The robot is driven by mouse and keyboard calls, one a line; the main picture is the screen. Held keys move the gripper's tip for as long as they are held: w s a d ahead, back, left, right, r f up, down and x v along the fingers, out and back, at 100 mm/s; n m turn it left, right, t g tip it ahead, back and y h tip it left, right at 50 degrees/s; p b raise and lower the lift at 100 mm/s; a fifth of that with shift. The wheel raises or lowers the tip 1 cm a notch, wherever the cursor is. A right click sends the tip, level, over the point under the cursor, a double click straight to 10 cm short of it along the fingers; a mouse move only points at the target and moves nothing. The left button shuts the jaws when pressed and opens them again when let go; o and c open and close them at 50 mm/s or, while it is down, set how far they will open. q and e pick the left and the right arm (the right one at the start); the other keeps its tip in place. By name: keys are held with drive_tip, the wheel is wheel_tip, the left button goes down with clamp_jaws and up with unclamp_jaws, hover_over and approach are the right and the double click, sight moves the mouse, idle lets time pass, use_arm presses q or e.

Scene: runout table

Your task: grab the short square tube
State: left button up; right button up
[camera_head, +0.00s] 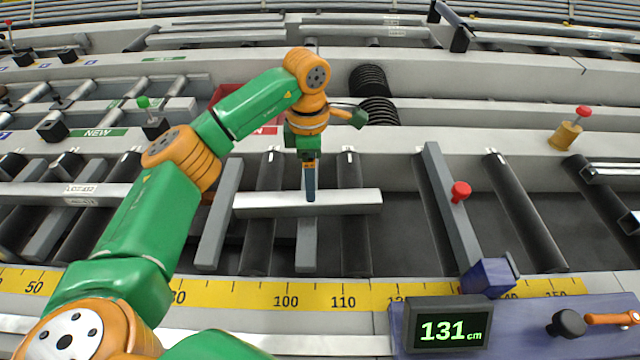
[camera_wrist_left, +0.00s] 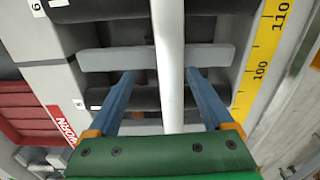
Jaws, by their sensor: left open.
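The short square tube (camera_head: 350,201) is a pale metal bar lying left to right across dark rollers and a grey slat in the head view. In the left wrist view the tube (camera_wrist_left: 169,40) runs lengthwise down the middle of the picture. My left gripper (camera_head: 310,195) points down at the tube's middle, and a blue finger covers part of it. In the left wrist view my left gripper (camera_wrist_left: 159,72) is open, with one blue finger on each side of the tube and gaps between. Whether the fingertips reach below its top is unclear. My right gripper is not in view.
A yellow ruler (camera_head: 260,293) runs along the front edge. A display (camera_head: 448,327) reads 131 cm. A red bin (camera_head: 228,93) is behind my left arm.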

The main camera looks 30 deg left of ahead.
use_arm(q)
drive_tip(key=shift+s+f+p, duration=0.55)
drive_tip(key=shift+s+f, duration=0.5)
drive_tip(key=shift+f, duration=0.1)
wheel_tip(320, 180, down, 3)
drive_tip(key=shift+r, duration=0.1)
drive_tip(key=shift+w+d+f, duration=0.1)
drive_tip(key=shift+w+f, duration=0.2)
drive_tip(key=shift+f, duration=0.05)
drive_tip(key=shift+s+r, duration=0.1)
clamp_jaws()
